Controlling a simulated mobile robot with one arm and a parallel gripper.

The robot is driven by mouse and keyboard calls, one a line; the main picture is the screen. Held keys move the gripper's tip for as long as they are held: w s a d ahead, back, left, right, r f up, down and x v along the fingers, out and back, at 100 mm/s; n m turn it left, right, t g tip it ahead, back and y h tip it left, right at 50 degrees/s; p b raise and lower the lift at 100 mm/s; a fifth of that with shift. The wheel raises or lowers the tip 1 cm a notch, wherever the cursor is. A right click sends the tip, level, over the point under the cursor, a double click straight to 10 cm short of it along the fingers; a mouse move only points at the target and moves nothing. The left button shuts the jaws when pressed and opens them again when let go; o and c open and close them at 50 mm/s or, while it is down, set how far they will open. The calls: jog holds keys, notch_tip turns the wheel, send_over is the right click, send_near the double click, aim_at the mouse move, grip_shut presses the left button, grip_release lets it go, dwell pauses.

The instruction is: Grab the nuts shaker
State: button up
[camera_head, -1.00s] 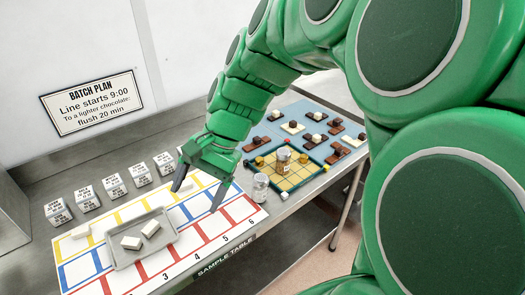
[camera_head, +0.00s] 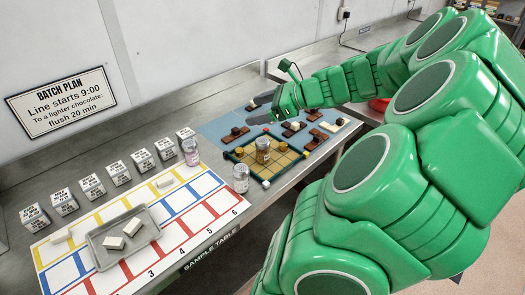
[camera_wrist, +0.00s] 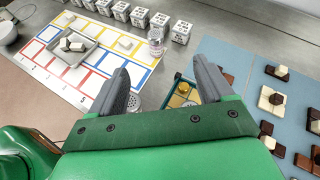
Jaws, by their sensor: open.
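Three small jars are in the head view; I cannot read their labels. One with brown contents (camera_head: 263,151) stands upright on a yellow gridded tray with a dark green rim (camera_head: 240,172). A clear jar with a pale lid (camera_head: 241,180) stands on the steel table left of the tray. A pinkish jar (camera_head: 190,153) stands near the white cubes. My gripper (camera_head: 274,92) is open and empty above the blue mat, beyond the tray. In the wrist view, its fingers (camera_wrist: 161,70) are spread; the clear jar's perforated lid (camera_wrist: 134,103) is partly hidden behind the left finger.
A colour-framed numbered sheet (camera_head: 217,222) holds a grey tray (camera_head: 101,262) with pale blocks. A row of labelled white cubes (camera_head: 118,172) lines its back. Chocolate pieces (camera_head: 315,115) lie on the blue mat (camera_head: 214,128). A sign (camera_head: 62,102) is on the wall.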

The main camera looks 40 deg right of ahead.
jog(key=s+d+m+t+h, duration=0.2)
jog(key=s+d+m, duration=0.15)
jog(key=d, duration=0.45)
send_near(267, 149)
jog(key=w, duration=0.1)
jog(key=w+f, duration=0.1)
jog(key=w, duration=0.3)
jog(key=shift+d+f, duration=0.1)
jog(key=shift+f, duration=0.25)
jog(key=shift+x, duration=1.35)
jog(key=shift+w+a+f, duration=0.3)
jog(key=shift+w+f, duration=0.25)
jog(key=shift+w, duration=0.05)
jog(key=shift+w+a+f, duration=0.35)
jog(key=shift+w+f, duration=0.2)
jog(key=shift+w, duration=0.1)
jog(key=shift+x, duration=0.85)
jog(key=c, duration=1.1)
